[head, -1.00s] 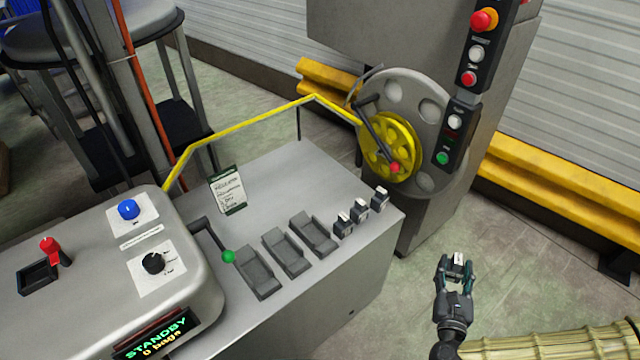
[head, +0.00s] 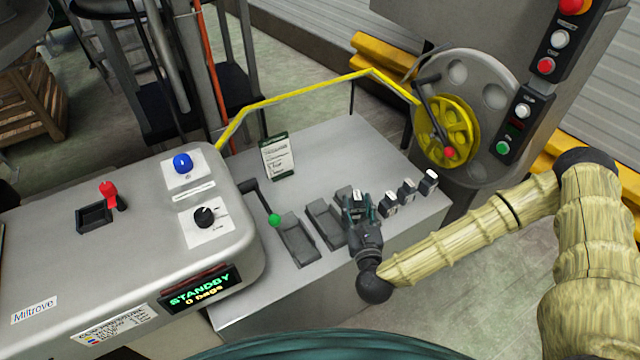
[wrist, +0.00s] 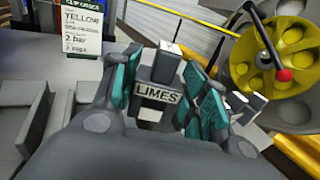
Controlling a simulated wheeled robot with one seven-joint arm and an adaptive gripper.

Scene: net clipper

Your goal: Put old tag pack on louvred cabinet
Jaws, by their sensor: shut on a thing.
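My gripper (head: 358,208) is shut on a small dark tag pack with a white top (head: 357,197), over the rightmost of the grey cradles on the bench. In the wrist view the pack (wrist: 158,95) is between the teal finger pads, and its label reads LIMES. I cannot tell whether it touches the cradle below. No louvres show on any cabinet in view, so I cannot pick out the louvred cabinet. Nothing in the frames marks a pack as old.
Three similar packs (head: 408,191) stand in a row right of my gripper. Two other cradles (head: 298,240) lie to its left, near a green-knobbed lever (head: 274,219). An order card (head: 278,157) stands behind. A yellow wheel (head: 447,132) and yellow rail (head: 300,95) border the bench.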

